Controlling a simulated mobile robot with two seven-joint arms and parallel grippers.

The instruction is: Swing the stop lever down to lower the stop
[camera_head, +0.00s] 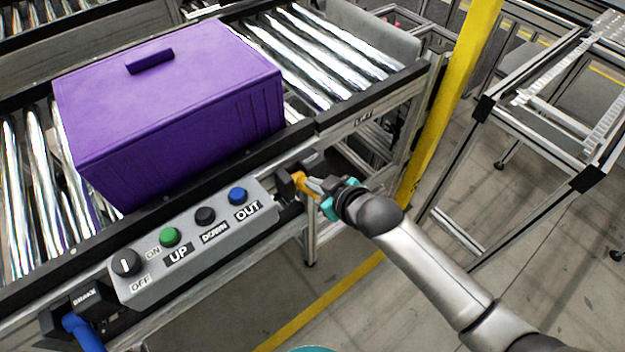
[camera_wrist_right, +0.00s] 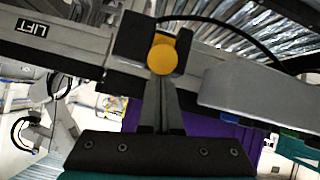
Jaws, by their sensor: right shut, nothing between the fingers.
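The stop lever (camera_head: 299,181) shows as a short orange-yellow handle on a dark mount at the conveyor's front rail, right of the button panel. In the right wrist view its round yellow end (camera_wrist_right: 162,57) sits in front of a black block. My right gripper (camera_head: 314,187) is right at the lever, with its fingers shut and nothing between them. In the wrist view the fingertips (camera_wrist_right: 161,82) meet just below the yellow end. I cannot tell whether they touch it. My left gripper is not in view.
A purple crate (camera_head: 170,105) sits on the rollers. A grey control panel (camera_head: 195,245) has several buttons. A blue brake handle (camera_head: 82,332) is at lower left. A yellow post (camera_head: 450,100) stands right of the lever, with a metal frame (camera_head: 455,160) beyond it.

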